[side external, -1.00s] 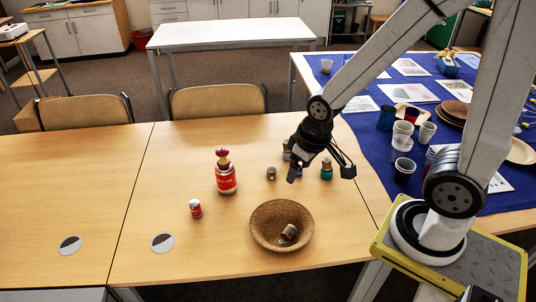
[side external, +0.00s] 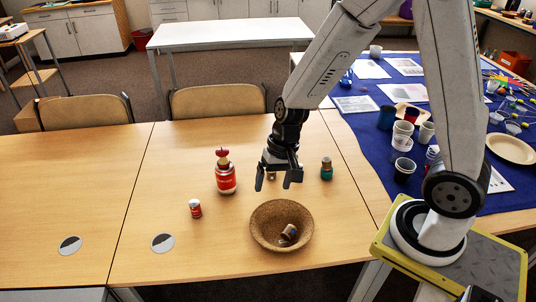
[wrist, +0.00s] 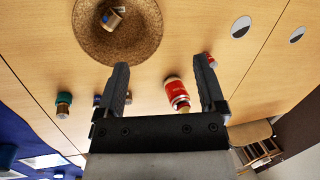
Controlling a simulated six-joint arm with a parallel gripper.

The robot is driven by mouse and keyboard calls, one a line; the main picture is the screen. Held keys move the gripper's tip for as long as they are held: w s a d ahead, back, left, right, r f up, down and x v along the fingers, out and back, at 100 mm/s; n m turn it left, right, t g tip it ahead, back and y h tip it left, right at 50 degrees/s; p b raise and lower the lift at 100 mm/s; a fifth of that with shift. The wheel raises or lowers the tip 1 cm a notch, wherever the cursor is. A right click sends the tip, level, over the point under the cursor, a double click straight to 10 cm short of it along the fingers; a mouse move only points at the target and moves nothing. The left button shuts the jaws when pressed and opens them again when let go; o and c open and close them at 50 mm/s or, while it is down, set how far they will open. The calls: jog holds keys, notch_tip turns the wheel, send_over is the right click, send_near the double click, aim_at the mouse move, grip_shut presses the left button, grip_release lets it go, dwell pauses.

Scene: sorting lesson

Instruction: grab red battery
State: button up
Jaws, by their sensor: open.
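A small red cylinder with a pale top (side external: 195,208) stands on the wooden table, left of the cork bowl. A larger red one (side external: 226,178) stands behind it with a pale piece and a red knob on top. In the wrist view the larger one (wrist: 177,93) shows between the fingers, nearer the right finger. The small one (wrist: 209,59) is partly hidden at that finger's tip. I cannot tell for sure which is the red battery. My gripper (side external: 273,184) is open and empty above the table, right of both; its jaws (wrist: 160,66) show wide apart.
The cork bowl (side external: 256,238) holds a small blue-and-brown cylinder (side external: 288,233). A teal cylinder (side external: 327,169) stands to the right. Small items behind my gripper are partly hidden. The table's left side is clear; a blue-covered table with cups lies right.

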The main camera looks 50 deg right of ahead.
jog(key=w+a+f+m+y, duration=0.4)
jog(key=w+f+m, duration=0.1)
jog(key=w+m, duration=0.15)
jog(key=m+t+y, duration=0.2)
jog(key=m+t, duration=0.7)
jog(key=m, duration=0.5)
send_near(198, 202)
jog(key=x, duration=0.3)
jog(key=a+x, duration=0.1)
jog(key=x, duration=0.1)
jog(key=shift+s+r, duration=0.25)
jog(key=shift+w+d+f+m+t, duration=0.3)
jog(key=shift+d+f+m+t, duration=0.15)
jog(key=shift+m, duration=0.1)
jog(key=shift+a, duration=0.1)
jog(key=shift+w, duration=0.1)
jog(key=shift+x, duration=1.2)
jog(key=shift+a, duration=0.15)
jog(key=shift+f+x, duration=0.15)
jog(key=shift+x, duration=1.1)
jog(key=shift+f+x, duration=0.1)
jog(key=shift+x, duration=1.15)
